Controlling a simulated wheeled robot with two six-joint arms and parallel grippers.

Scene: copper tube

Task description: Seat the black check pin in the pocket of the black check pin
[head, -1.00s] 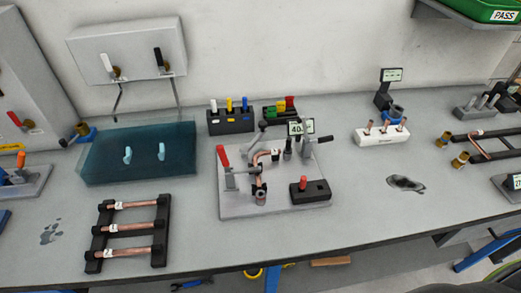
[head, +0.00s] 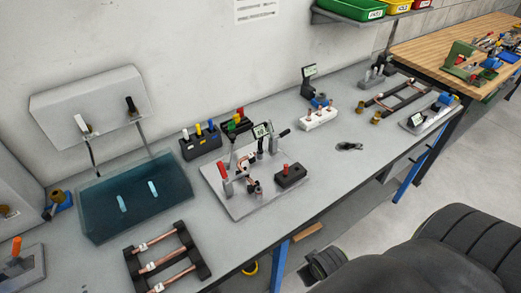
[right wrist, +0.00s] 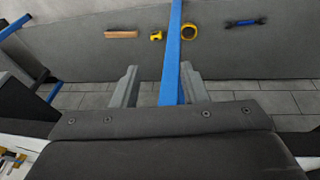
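A black rack (head: 203,146) at the back of the bench holds upright pins with white, yellow and blue tops. I cannot pick out the black check pin or its pocket for certain. Dark upright parts stand on the grey fixture plate (head: 237,205), too small to tell apart. A black block (head: 290,176) with a red knob sits on the plate's right part. My right gripper (right wrist: 158,88) is open and empty in the right wrist view, below bench height, with a blue bench leg showing beyond its fingers. My left gripper is in neither current view.
A blue tank (head: 137,200) and a black rack of copper tubes (head: 183,237) lie left of the fixture. A white block (head: 318,119) with copper pieces stands to its right. A wooden table (head: 420,52) adjoins at the back right.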

